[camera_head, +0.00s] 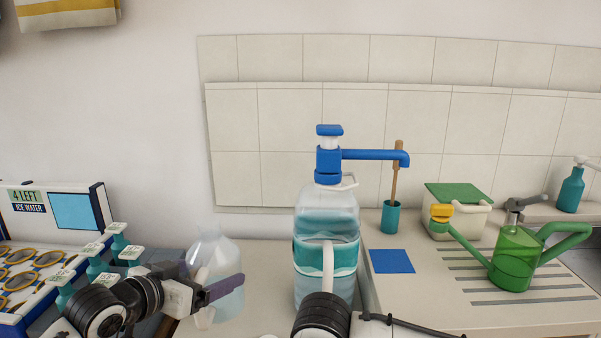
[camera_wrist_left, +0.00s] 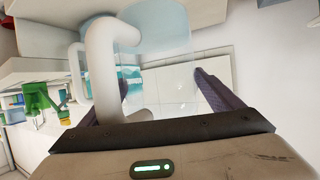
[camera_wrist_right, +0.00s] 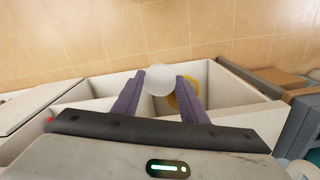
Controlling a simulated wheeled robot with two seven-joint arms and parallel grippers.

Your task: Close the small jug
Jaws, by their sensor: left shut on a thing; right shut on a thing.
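The small jug (camera_head: 226,258) is clear and stands upright on the counter at the left of the big jug in the head view. My left gripper (camera_head: 222,290) is shut on it, with a purple finger across its lower body. In the left wrist view the clear jug body (camera_wrist_left: 165,28) and a thick white handle (camera_wrist_left: 98,65) are close to the fingers. The jug's mouth is too faint to read. My right gripper (camera_wrist_right: 160,82) is shut on a round white cap (camera_wrist_right: 159,79) between its fingertips, seen in the right wrist view.
A big jug (camera_head: 313,212) with a blue pump (camera_head: 328,160) stands close to the right of the small jug. A green watering can (camera_head: 515,259) is on the drainer. A white divided box (camera_wrist_right: 88,91) with a yellow item lies beneath my right gripper.

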